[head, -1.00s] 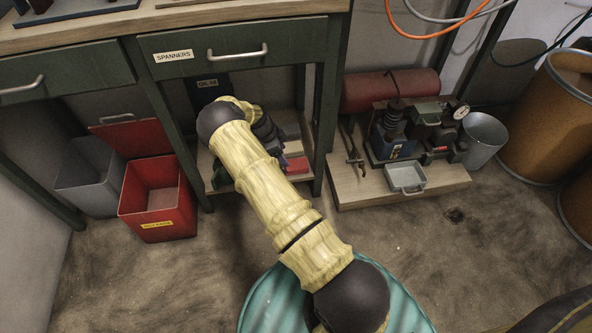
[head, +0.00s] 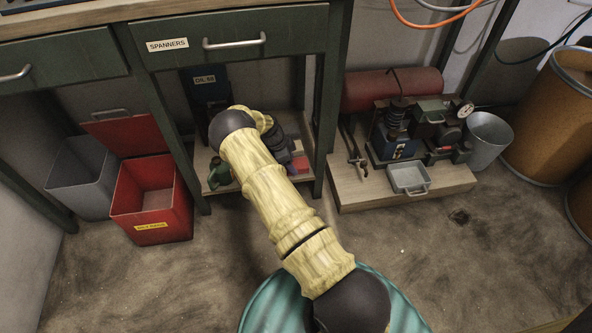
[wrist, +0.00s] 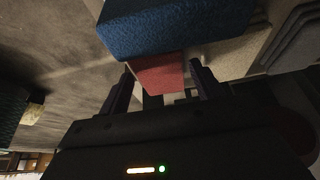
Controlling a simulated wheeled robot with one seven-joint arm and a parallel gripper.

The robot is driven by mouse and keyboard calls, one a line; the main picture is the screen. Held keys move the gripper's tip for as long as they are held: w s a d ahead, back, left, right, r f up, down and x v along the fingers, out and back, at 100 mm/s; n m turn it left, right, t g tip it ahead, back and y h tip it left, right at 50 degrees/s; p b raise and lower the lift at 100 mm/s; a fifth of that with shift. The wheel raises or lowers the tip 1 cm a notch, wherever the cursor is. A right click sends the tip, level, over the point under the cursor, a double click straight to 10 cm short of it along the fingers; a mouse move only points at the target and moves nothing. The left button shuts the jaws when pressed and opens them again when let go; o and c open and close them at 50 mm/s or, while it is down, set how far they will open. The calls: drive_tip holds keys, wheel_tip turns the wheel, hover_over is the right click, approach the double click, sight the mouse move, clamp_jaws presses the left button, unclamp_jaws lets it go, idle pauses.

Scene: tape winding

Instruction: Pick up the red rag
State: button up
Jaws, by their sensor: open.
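A folded red cloth-like block, which looks like the red rag (wrist: 160,76), sits between and just beyond the fingertips of my gripper (wrist: 161,84) in the wrist view. The fingers are apart, one on each side of it; I cannot tell whether they touch it. A larger blue block (wrist: 175,28) lies right beside the red one. In the head view, a bit of red (head: 301,163) shows on the low shelf under the bench, right of my wrist. My forearm and wrist hide most of that shelf and the fingers there.
A blue oil can (head: 206,88) and a green item (head: 219,174) stand on the low shelf (head: 262,187). The bench leg (head: 325,140) stands close on the right. Open floor lies in front.

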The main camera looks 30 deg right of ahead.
drive_tip(key=shift+x, duration=0.9)
drive_tip(key=shift+a, duration=0.1)
drive_tip(key=c, duration=0.7)
